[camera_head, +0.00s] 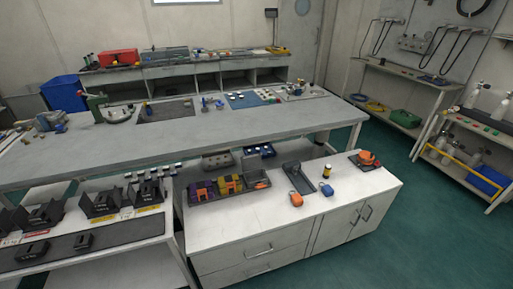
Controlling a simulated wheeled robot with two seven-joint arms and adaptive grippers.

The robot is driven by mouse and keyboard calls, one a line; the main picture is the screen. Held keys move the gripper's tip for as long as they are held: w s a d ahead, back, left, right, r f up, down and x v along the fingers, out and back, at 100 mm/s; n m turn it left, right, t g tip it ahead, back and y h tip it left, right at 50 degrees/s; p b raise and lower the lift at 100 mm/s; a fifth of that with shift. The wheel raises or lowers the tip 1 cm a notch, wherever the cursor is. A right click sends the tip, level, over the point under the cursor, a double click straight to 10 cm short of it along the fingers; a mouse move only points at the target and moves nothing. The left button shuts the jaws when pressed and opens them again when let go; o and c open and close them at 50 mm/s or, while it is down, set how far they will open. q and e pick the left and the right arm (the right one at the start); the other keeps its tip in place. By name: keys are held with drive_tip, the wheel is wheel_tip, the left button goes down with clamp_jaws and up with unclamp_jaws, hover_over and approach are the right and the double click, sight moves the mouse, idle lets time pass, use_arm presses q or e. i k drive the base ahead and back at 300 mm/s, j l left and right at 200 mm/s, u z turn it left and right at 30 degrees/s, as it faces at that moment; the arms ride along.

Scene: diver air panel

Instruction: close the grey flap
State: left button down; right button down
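A grey upright panel (255,164), which looks like the grey flap, stands raised at the back of the right end of a dark tray (212,197) on the white cabinet. An orange item lies just in front of it. A second dark grey piece (298,178), long and narrow, sits to its right; at this size I cannot tell whether it has a lid. Neither of my grippers is in view.
A long grey bench (190,141) stands behind. The cabinet's front right top is clear.

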sight(251, 162)
drive_tip(key=i+l+u, duration=0.15)
drive_tip(key=l+u, duration=0.3)
drive_tip(key=i+l+u, duration=0.1)
drive_tip(key=l+u, duration=0.35)
drive_tip(key=l, duration=0.15)
drive_tip(key=l+u, duration=0.4)
drive_tip(key=l, duration=0.2)
drive_tip(key=k+l+u, duration=0.15)
drive_tip(key=l+u, duration=0.3)
drive_tip(key=k+l+u, duration=0.15)
drive_tip(key=l+u, duration=0.3)
drive_tip(key=l, duration=0.15)
drive_tip(key=k+l+u, duration=0.3)
drive_tip(key=l+u, duration=0.15)
